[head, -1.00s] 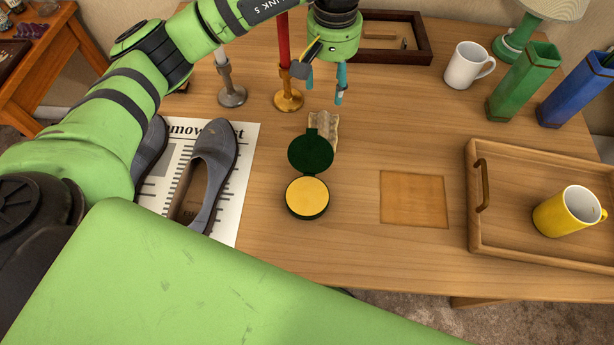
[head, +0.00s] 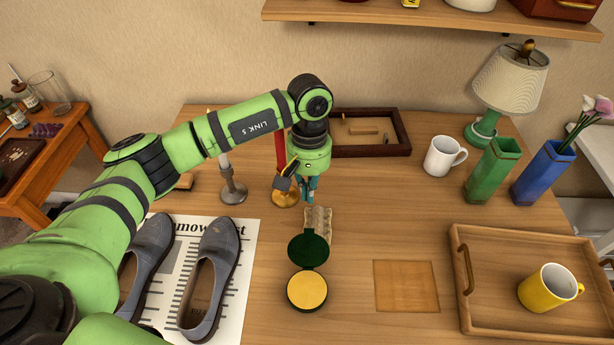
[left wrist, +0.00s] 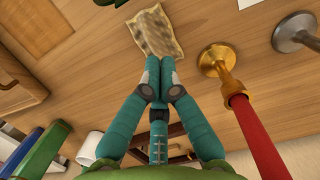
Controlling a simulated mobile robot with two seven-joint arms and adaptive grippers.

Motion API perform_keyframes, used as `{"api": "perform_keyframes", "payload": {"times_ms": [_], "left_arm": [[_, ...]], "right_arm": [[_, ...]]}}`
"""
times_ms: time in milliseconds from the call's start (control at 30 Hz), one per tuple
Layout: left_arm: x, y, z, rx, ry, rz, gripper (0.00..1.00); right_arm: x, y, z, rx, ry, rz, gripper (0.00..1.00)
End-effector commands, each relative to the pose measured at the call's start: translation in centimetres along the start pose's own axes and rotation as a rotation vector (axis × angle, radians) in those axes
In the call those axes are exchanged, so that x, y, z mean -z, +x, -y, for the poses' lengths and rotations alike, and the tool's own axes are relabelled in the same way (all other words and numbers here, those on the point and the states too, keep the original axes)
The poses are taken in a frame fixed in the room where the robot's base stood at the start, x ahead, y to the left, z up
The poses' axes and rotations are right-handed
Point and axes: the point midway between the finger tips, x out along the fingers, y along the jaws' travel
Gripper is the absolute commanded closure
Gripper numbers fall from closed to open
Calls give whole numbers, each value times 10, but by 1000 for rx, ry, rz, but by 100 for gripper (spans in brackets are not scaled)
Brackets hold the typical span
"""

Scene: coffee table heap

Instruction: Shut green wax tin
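The green wax tin (head: 307,291) stands open at the table's front middle, its round base filled with yellow wax. Its dark green lid (head: 308,250) is swung back on the far side. A sliver of dark green, likely the lid, shows at the top edge of the left wrist view (left wrist: 120,3). My left gripper (head: 308,201) is beyond the lid, apart from it, pointing down above the table. My right gripper is not in view.
A crumpled beige cloth (head: 318,222) lies between gripper and lid. A brass candlestick with red candle (head: 285,198) stands close left of the gripper; a grey candlestick (head: 232,188) is farther left. Shoes (head: 212,275) lie left. A tray (head: 464,320) with a yellow mug is right.

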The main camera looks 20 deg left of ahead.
Motion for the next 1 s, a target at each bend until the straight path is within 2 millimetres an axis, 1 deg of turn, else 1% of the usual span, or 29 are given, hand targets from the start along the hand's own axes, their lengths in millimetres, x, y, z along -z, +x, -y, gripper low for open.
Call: {"api": "perform_keyframes", "payload": {"times_ms": [33, 233, 267, 300, 400, 500, 633, 1000], "left_arm": [[-2, 10, 1, 3, -1, 7, 100], [-2, 52, 0, 2, 0, 6, 100], [-9, 42, 0, -1, 4, 1, 100], [-15, 39, 0, 0, 4, 1, 100], [-27, 37, 0, 0, 3, 2, 100], [-34, 35, 0, 0, 2, 0, 100], [-38, 36, 0, 0, 0, 0, 100], [-37, 36, 1, 0, 0, -3, 100]], "right_arm": [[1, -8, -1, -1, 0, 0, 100], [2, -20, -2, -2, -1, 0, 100], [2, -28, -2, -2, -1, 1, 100], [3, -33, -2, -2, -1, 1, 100], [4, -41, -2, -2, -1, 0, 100], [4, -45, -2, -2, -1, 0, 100], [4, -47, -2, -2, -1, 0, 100], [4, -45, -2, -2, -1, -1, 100]]}}
